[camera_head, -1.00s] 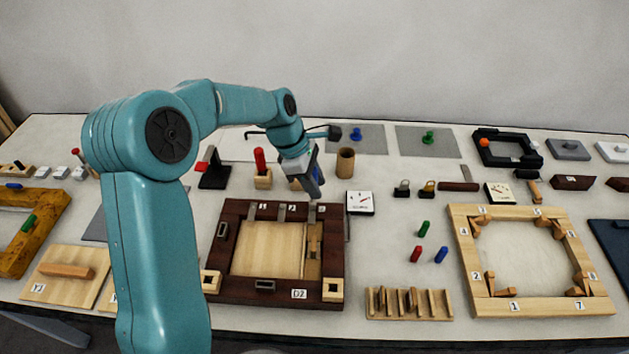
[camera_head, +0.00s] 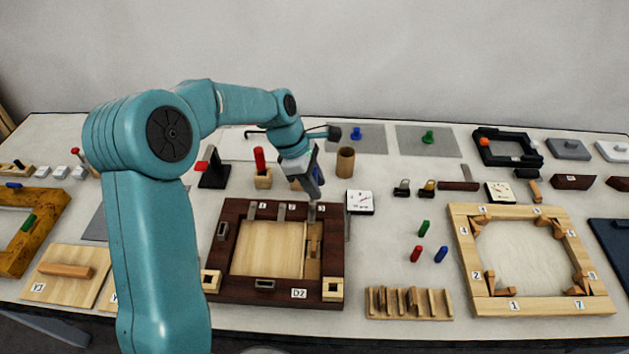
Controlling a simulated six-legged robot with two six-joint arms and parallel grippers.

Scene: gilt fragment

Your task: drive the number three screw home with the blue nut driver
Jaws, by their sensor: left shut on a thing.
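The dark brown frame labelled D2 (camera_head: 225,275) lies on the table with marks 1, 2 and 3 along its far rail. My left gripper (camera_head: 312,190) is over the far right corner of this frame, pointing down. It is shut on what seems to be the blue nut driver, mostly hidden by the jaws. A thin grey shaft (camera_head: 312,211) shows below it beside the number 3 label (camera_head: 322,209). The number three screw cannot be made out, nor whether the shaft touches it. My right gripper is out of view.
A red-handled tool (camera_head: 260,160) stands in a wooden block left of my gripper. A brown cup (camera_head: 345,162) and a white dial gauge (camera_head: 360,202) stand close on the right. A slotted wooden rack (camera_head: 410,303) is at the front.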

